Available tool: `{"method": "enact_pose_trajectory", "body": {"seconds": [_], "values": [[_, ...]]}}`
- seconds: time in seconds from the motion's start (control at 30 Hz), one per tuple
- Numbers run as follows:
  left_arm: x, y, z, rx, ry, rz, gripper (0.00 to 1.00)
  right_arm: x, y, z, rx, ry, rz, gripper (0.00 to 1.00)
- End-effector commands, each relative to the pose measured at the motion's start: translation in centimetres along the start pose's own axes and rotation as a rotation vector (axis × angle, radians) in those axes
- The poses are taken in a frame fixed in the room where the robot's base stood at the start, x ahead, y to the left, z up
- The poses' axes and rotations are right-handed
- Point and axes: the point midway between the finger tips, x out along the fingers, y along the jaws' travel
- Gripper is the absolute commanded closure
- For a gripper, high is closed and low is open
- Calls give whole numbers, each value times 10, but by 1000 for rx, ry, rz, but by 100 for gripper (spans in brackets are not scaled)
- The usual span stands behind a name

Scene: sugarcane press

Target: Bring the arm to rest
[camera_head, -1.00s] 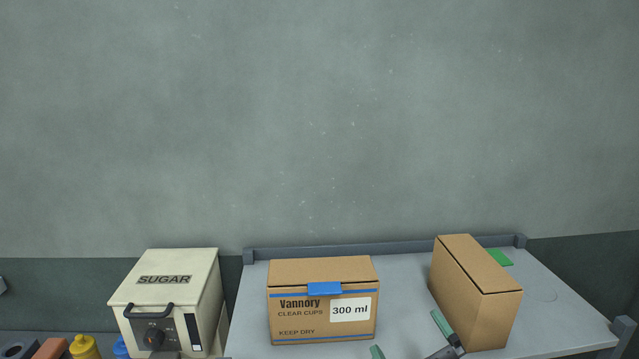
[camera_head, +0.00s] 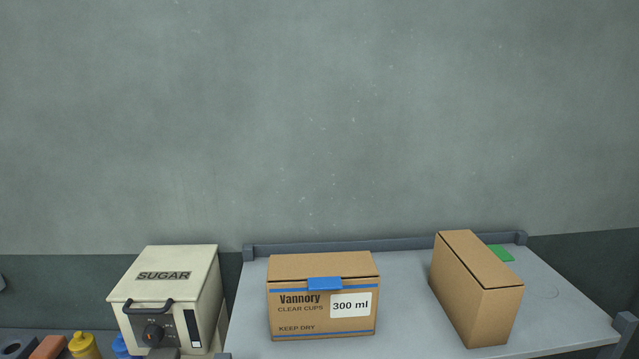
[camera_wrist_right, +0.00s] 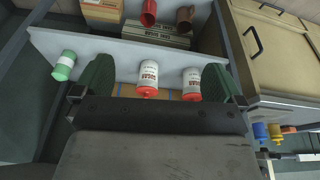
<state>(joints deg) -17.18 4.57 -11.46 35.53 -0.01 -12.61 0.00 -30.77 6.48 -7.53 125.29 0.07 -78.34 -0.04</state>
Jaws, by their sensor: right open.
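My right gripper (camera_wrist_right: 157,82) shows in the right wrist view, its two green finger pads spread wide apart. It is open, and nothing is held between the pads. White containers with red ends, one on the left (camera_wrist_right: 148,78) and one on the right (camera_wrist_right: 192,84), appear beyond the gap between the fingers. My right gripper is not in the head view now. My left gripper is in neither view.
A carton of clear cups (camera_head: 322,298) and a plain carton (camera_head: 477,290) stand on the grey table (camera_head: 405,300). A sugar box (camera_head: 168,295) is at left. In the wrist view, a green-ended container (camera_wrist_right: 65,66) lies left of the fingers.

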Motion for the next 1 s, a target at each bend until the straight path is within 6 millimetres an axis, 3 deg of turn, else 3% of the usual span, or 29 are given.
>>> {"method": "enact_pose_trajectory", "body": {"seconds": [0.03, 0.17, 0.27, 0.4, 0.6, 0.8, 0.9, 1.0], "values": [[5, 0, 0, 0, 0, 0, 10, 24, -1, 6, -1, -12, -1, 0], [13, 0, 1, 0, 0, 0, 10, 84, -4, 24, -5, -35, -5, 0], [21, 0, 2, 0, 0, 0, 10, 137, -6, 48, -9, -57, -8, 0], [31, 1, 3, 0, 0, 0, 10, 206, -9, 92, -15, -87, -11, 0], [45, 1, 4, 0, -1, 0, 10, 282, -12, 172, -26, -131, -16, 0], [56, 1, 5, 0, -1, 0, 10, 321, -13, 248, -35, -165, -19, 0], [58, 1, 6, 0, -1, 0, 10, 328, -13, 272, -38, -174, -19, 0], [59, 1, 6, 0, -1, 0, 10, 329, -12, 280, -39, -177, -20, 0]]}}
